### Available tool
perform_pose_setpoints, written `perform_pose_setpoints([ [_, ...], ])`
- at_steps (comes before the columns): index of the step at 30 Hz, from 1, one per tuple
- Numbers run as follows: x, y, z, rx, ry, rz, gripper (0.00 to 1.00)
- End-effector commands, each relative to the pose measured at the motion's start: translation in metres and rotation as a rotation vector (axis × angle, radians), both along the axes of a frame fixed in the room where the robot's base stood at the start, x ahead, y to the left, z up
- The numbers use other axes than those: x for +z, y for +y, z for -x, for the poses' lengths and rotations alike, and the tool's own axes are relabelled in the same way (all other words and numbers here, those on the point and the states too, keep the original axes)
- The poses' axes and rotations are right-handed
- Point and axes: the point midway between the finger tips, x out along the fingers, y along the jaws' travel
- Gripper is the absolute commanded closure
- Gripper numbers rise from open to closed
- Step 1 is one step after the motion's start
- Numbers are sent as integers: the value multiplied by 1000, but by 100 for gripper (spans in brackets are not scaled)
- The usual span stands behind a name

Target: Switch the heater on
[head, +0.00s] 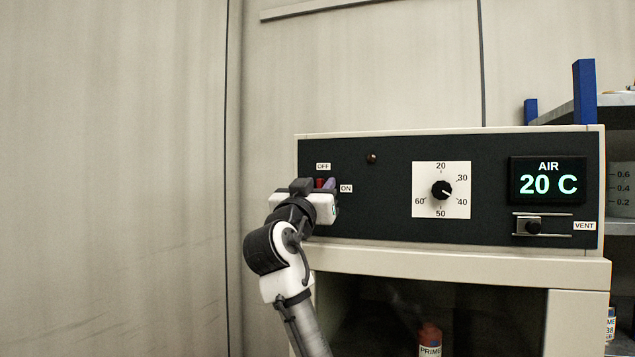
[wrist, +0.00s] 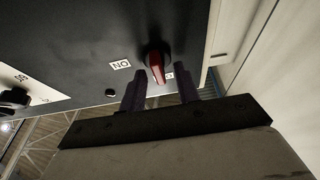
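The heater's dark control panel (head: 390,205) faces me in the head view. Its red rotary switch (wrist: 156,64) is at the panel's left end, mostly hidden by my gripper in the head view. In the wrist view the red handle points roughly toward a partly covered label (wrist: 168,76); the ON label (wrist: 120,65) is beside it. The OFF label (head: 323,166) sits above the switch in the head view. My gripper (wrist: 161,84) is open, its fingers apart with the red handle between their tips. Whether they touch it I cannot tell. The small indicator lamp (head: 372,158) looks dark.
A temperature dial (head: 441,189) points near 40. The air display (head: 548,182) reads 20 C, above a vent slider (head: 533,227). A red-capped bottle (head: 430,340) stands in the open chamber below. A blue-post shelf (head: 584,92) is at the right.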

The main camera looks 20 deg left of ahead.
Motion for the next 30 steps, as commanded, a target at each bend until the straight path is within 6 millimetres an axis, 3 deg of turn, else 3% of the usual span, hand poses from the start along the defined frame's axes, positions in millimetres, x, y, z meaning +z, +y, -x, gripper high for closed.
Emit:
perform_pose_setpoints([
  [7, 0, 0, -1, 0, -1, 0, 68],
  [14, 0, 0, -1, 0, -1, 0, 97],
  [30, -2, 1, -1, 2, 3, -79, 97],
])
